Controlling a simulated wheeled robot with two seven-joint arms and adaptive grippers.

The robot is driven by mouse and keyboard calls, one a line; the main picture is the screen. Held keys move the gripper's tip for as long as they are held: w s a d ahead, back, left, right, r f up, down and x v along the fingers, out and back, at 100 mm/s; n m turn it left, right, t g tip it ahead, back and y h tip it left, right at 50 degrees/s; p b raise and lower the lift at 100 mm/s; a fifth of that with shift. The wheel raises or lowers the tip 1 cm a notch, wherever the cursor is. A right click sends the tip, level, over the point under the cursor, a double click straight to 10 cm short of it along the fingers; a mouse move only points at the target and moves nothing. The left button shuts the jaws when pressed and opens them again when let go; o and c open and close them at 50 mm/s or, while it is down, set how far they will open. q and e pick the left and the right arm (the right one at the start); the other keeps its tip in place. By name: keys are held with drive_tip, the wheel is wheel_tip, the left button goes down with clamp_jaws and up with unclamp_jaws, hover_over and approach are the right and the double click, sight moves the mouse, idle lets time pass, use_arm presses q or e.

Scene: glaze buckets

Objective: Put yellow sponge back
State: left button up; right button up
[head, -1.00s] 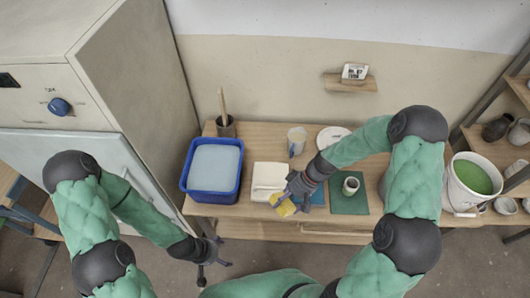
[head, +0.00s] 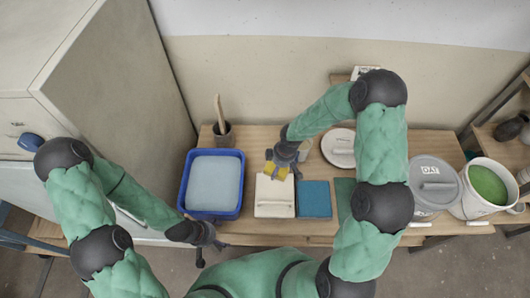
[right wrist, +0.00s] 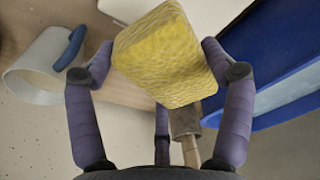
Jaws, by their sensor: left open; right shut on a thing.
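The yellow sponge (head: 276,171) is held in my right gripper (head: 284,158), above the back edge of the white board (head: 274,208). In the right wrist view the sponge (right wrist: 165,55) sits tilted between the fingers (right wrist: 160,75), clear of the surfaces behind it. My left gripper (head: 208,240) is open and empty, low in front of the blue tub.
The blue tub (head: 239,180) and a brush pot (head: 223,133) stand left. A blue mat (head: 314,200) lies right of the board. A white cup (right wrist: 40,70) shows in the right wrist view. A lidded grey bucket (head: 432,182) and a green-glaze bucket (head: 488,186) stand right.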

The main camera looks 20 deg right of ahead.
drive_tip(key=w+f, duration=0.3)
drive_tip(key=w, duration=0.1)
drive_tip(key=w+f+b, duration=0.1)
drive_tip(key=w+f, duration=0.2)
drive_tip(key=w, duration=0.1)
drive_tip(key=w+f, duration=0.3)
drive_tip(key=w, duration=0.2)
drive_tip(key=shift+a+b, duration=0.1)
drive_tip(key=shift+b, duration=0.2)
drive_tip(key=shift+w+f, duration=0.15)
drive_tip(key=shift+f, duration=0.15)
wheel_tip(320, 180, down, 3)
drive_tip(key=shift+w+f+b, duration=0.15)
drive_tip(key=shift+f+b, duration=0.05)
drive_tip(key=shift+b, duration=0.25)
drive_tip(key=shift+r, duration=0.1)
